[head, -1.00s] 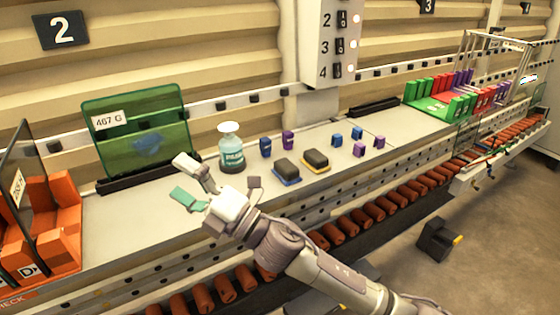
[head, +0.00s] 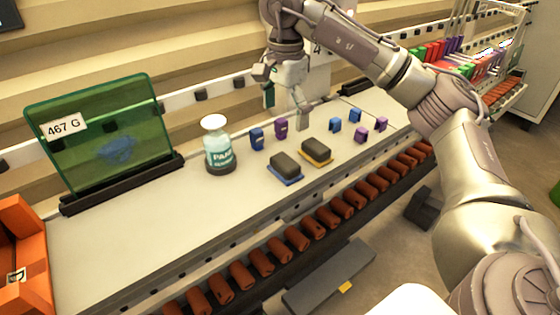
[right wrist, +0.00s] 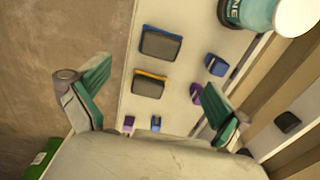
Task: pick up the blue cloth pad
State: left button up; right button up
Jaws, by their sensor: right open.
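The blue cloth pad (head: 285,166) is a dark grey block with a blue base. It lies flat on the pale bench top near the front edge. It also shows near the top middle of the right wrist view (right wrist: 161,43). A similar pad with a yellow base (head: 316,152) lies just right of it. My right gripper (head: 286,105) is open and empty, raised above the bench behind the pads. In the right wrist view its teal-lined fingers (right wrist: 155,103) stand wide apart, with the blue pad beyond them. My left gripper is not in view.
A white-capped bottle (head: 217,145) stands left of the pads. Small blue (head: 257,139) and purple (head: 281,128) blocks stand behind them, with several more to the right. A green panel (head: 105,135) stands at left.

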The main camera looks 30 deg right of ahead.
send_over(285, 160)
jog(key=s, duration=0.1)
jog(key=f, duration=0.4)
jog(key=shift+a+f, duration=0.2)
jog(key=shift+a, duration=0.15)
jog(key=f, duration=0.3)
jog(key=shift+w+d+f+b, duration=0.1)
jog(key=shift+w+f+b, duration=0.1)
jog(key=shift+f+b, duration=0.1)
jog(key=shift+f, duration=0.25)
jog(key=f+p, duration=0.2)
jog(key=f, duration=0.1)
jog(key=f+p, duration=0.1)
jog(key=shift+w+d+f, duration=0.15)
jog(key=shift+d+f, duration=0.05)
jog(key=shift+d, duration=0.05)
jog(key=shift+f, duration=0.3)
jog(key=c, duration=1.1)
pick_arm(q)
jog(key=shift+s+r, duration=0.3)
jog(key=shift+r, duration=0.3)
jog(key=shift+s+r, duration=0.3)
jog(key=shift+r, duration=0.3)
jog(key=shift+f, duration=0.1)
